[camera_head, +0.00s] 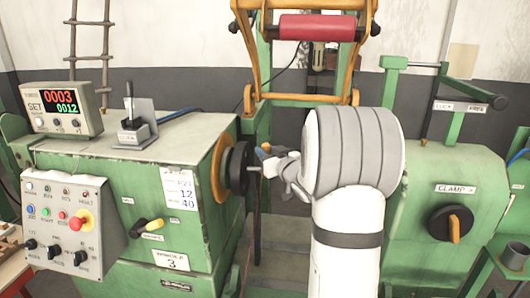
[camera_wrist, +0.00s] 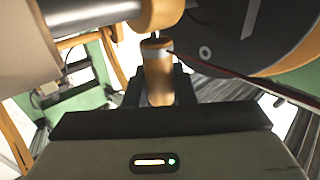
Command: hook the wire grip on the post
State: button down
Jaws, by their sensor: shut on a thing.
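My gripper (camera_wrist: 158,88) is shut on the wire grip (camera_wrist: 157,72), a tan-orange cylinder with a grey band, held between the dark fingers. A dark reddish wire (camera_wrist: 235,78) runs from near the grip's top to the right. Just above the grip in the wrist view is a rounded tan end (camera_wrist: 158,12) on a light cylinder; I cannot tell whether this is the post, or whether it touches the grip. In the head view my gripper (camera_head: 280,163) is left of my arm, near the winding machine's black disc (camera_head: 238,168).
The green winding machine (camera_head: 140,160) with a control panel (camera_head: 70,222) stands at left. A green clamp unit (camera_head: 445,185) with a black knob is at right. A yellow frame with a red roller (camera_head: 317,27) stands behind.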

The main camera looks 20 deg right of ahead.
jog(key=shift+f, duration=0.25)
jog(key=c, duration=1.1)
grip_release()
jog(key=s, duration=0.2)
jog(key=s+b, duration=0.1)
jog(key=s, duration=0.4)
jog(key=shift+s+d+f+b, duration=0.1)
jog(key=shift+s+d+b, duration=0.2)
jog(key=shift+s+d, duration=0.1)
